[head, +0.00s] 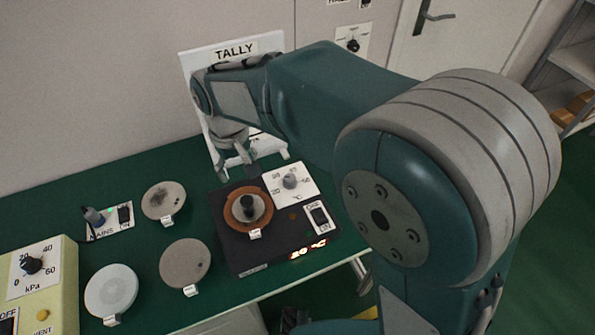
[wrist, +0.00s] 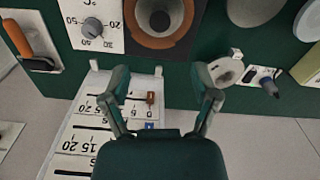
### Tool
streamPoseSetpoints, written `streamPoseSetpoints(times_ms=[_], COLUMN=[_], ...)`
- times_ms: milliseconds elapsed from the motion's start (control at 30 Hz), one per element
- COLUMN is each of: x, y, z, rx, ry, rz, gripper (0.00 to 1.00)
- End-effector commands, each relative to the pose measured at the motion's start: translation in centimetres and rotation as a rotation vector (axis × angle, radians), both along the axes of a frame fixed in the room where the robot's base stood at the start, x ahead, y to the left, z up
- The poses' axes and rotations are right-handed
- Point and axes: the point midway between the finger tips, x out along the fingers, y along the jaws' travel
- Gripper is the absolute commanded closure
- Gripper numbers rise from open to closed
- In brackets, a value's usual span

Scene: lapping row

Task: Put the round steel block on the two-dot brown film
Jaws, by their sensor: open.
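The round steel block with a black knob (head: 248,208) sits on an orange-brown disc (head: 232,220) on the black hotplate (head: 233,249). The block also shows at the top of the wrist view (wrist: 159,20). Two brownish-grey round films lie on the green table, one farther back (head: 172,192) and one nearer (head: 184,258); I cannot make out their dot counts for certain. My gripper (head: 240,163) is open and empty, behind and above the hotplate, in front of the tally board. In the wrist view its two fingers (wrist: 162,86) are spread apart, with the board behind them.
The white TALLY board (head: 192,72) stands at the back by the wall. A pale grey disc (head: 111,287) lies at the front left, beside a yellow kPa unit (head: 60,285). A mains switch plate (head: 108,220) is at the left. A dial plate (head: 290,184) adjoins the hotplate.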

Motion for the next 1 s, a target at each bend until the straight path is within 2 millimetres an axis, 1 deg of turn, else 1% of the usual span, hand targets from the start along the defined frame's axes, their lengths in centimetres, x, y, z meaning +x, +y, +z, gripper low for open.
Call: streamPoseSetpoints(times_ms=[100, 167, 267, 400, 467, 500, 567, 600, 667, 700, 800, 900, 1000], x=[0.0, 0.2, 0.5, 0.2, -0.3, -0.7, -1.5, -2.1, -3.1, -3.8, -5.9, -8.1, -10.0], y=[-0.2, -1.1, -4.2, -10.4, -12.9, -14.5, -16.8, -18.2, -20.3, -21.6, -24.7, -27.4, -29.3], z=[0.1, 0.7, 2.5, 5.5, 6.5, 7.1, 7.9, 8.3, 8.8, 9.1, 9.5, 9.5, 9.3], rx=[0.002, 0.009, 0.034, 0.078, 0.094, 0.104, 0.117, 0.124, 0.135, 0.142, 0.155, 0.165, 0.169], ry=[-0.002, -0.011, -0.042, -0.106, -0.135, -0.155, -0.186, -0.205, -0.238, -0.26, -0.315, -0.373, -0.422], rz=[-0.005, -0.02, -0.074, -0.185, -0.232, -0.263, -0.309, -0.34, -0.386, -0.416, -0.492, -0.566, -0.627], gripper=[0.22, 0.22, 0.22, 0.22, 0.22, 0.22, 0.22, 0.22, 0.22, 0.22, 0.22, 0.22, 0.22])
